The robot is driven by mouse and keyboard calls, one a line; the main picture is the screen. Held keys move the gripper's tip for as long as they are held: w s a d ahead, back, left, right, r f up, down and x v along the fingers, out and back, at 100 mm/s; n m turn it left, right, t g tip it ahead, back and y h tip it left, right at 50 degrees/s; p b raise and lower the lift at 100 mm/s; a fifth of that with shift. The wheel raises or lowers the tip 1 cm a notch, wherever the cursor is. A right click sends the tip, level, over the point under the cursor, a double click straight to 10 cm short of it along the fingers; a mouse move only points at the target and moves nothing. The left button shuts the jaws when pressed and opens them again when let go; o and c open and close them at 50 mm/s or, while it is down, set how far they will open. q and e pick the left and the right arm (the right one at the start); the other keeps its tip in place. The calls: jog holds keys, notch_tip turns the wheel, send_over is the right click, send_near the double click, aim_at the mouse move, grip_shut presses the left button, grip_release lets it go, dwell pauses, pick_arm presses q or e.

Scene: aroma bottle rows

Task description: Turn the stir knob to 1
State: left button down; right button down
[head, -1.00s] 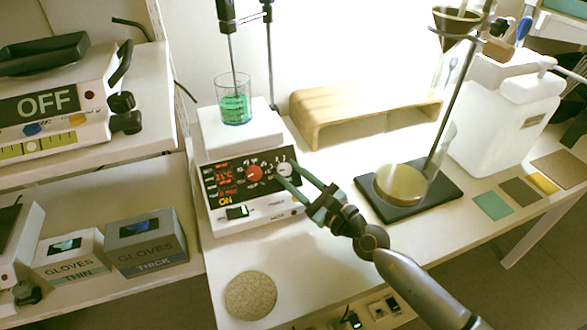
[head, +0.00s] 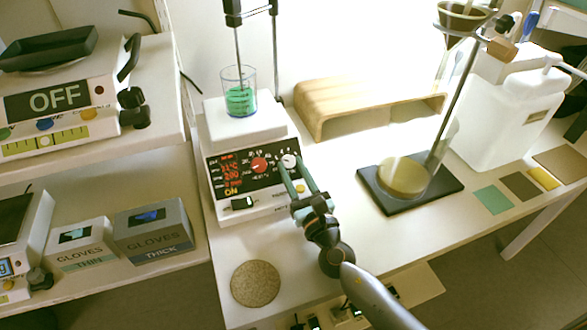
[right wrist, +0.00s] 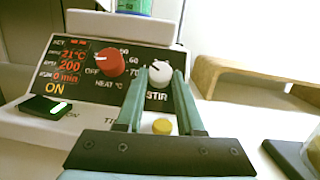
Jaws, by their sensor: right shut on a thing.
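The white stir knob (head: 289,160) is at the right of the stirrer's black panel, beside the red heat knob (head: 258,165). My right gripper (head: 291,170) has its two green fingers on either side of the stir knob and is shut on it. The right wrist view shows the stir knob (right wrist: 160,72) between the fingertips (right wrist: 160,84), with "STIR" below it. I cannot read its pointer setting clearly. The stirrer's display (right wrist: 71,62) shows 21°C, 200 and 0 min, with "ON" lit below. My left gripper is not in view.
A beaker of green liquid (head: 240,100) stands on the stirrer plate with a rod in it. A wooden stand (head: 345,112), a stand base (head: 440,183) and a white jug (head: 505,120) are to the right. A round cork mat (head: 255,283) lies in front.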

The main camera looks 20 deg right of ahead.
jog(key=c, duration=0.5)
grip_release()
jog(key=s, duration=0.3)
jog(key=s+f+b, duration=0.1)
jog(key=s, duration=0.3)
jog(key=s+d+f+b, duration=0.1)
jog(key=s, duration=0.3)
jog(key=shift+s, duration=0.7)
